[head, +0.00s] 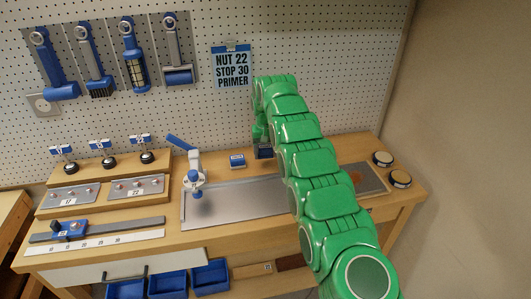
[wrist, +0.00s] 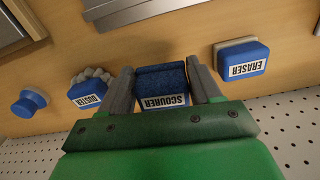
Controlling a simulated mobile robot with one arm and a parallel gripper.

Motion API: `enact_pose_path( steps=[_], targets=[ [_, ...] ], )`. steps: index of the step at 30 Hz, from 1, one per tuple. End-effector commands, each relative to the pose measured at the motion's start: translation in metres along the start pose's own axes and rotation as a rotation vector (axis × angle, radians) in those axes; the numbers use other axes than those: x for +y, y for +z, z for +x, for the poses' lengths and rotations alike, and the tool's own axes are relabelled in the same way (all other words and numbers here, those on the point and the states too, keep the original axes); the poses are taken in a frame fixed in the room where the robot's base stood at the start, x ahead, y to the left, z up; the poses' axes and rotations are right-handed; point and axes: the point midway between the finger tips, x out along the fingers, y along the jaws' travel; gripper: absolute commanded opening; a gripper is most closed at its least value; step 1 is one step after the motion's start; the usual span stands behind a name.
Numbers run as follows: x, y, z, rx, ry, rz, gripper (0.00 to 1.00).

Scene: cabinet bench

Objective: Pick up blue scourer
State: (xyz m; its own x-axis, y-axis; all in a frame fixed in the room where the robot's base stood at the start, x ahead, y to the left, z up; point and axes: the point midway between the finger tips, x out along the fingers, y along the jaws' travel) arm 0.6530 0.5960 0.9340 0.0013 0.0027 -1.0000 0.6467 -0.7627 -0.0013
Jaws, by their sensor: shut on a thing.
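The blue scourer (wrist: 163,85) is a dark blue block with a white SCOURER label, in the middle of the wrist view. My gripper (wrist: 160,66) has its two grey fingers on either side of it, shut on it. In the head view my gripper (head: 260,134) points down at the back of the bench, and part of the scourer (head: 264,153) shows below it. I cannot tell whether the scourer touches the bench top.
A grey metal plate (head: 225,205) lies in front. The pegboard (head: 330,60) stands close behind.

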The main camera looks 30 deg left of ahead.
Motion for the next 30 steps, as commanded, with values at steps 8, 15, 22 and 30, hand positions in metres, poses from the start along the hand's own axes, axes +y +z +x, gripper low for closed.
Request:
enact_pose_path(
  steps=[8,15,22,30],
  targets=[
    [0.001,0.012,-0.013,-0.003,0.002,0.0,0.33],
    [0.001,0.026,-0.032,0.001,0.001,0.0,0.33],
    [0.003,0.044,-0.051,-0.002,0.002,0.001,0.33],
    [0.003,0.067,-0.061,-0.002,0.001,0.0,0.33]
  ],
)
